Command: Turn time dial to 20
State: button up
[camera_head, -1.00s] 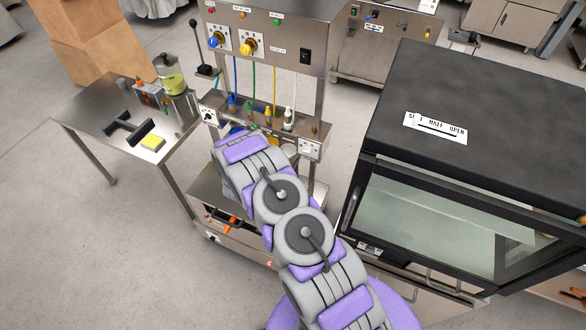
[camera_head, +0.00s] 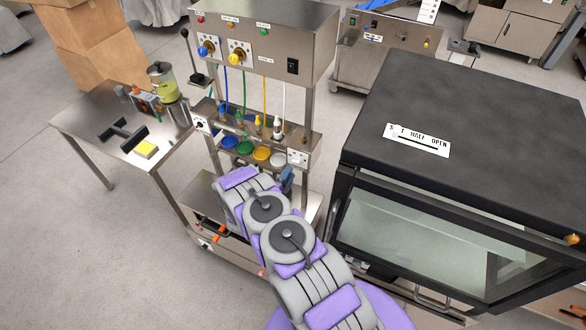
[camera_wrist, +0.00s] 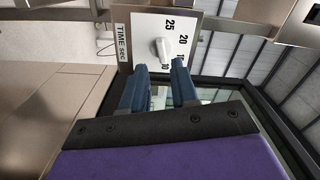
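The time dial is a pale knob (camera_wrist: 160,50) on a white plate (camera_wrist: 148,26) marked "TIME sec", with 25 and 20 legible and lower numbers partly hidden. In the head view, a white plate (camera_head: 299,157) at the lower right of the dough machine appears to be this dial's plate. My gripper (camera_wrist: 160,72) is open, its two blue fingers apart and empty, just below the knob in the wrist view. I cannot tell whether a finger touches the knob, nor exactly which number it points at. In the head view, one blue finger (camera_head: 287,176) shows beyond my arm.
Several coloured bowls sit on the machine's shelf, including a green one (camera_head: 245,147). A black-topped oven (camera_head: 470,110) stands close on the right. A steel side table (camera_head: 85,127) stands left. The upper panel (camera_head: 262,45) carries blue and yellow knobs.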

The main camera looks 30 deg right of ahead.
aim_at(296, 161)
jog(key=b+x, duration=0.2)
jog(key=x, duration=0.3)
jog(key=shift+w+r, duration=0.1)
dwell(0.5)
jog(key=shift+a, duration=0.15)
grip_shut()
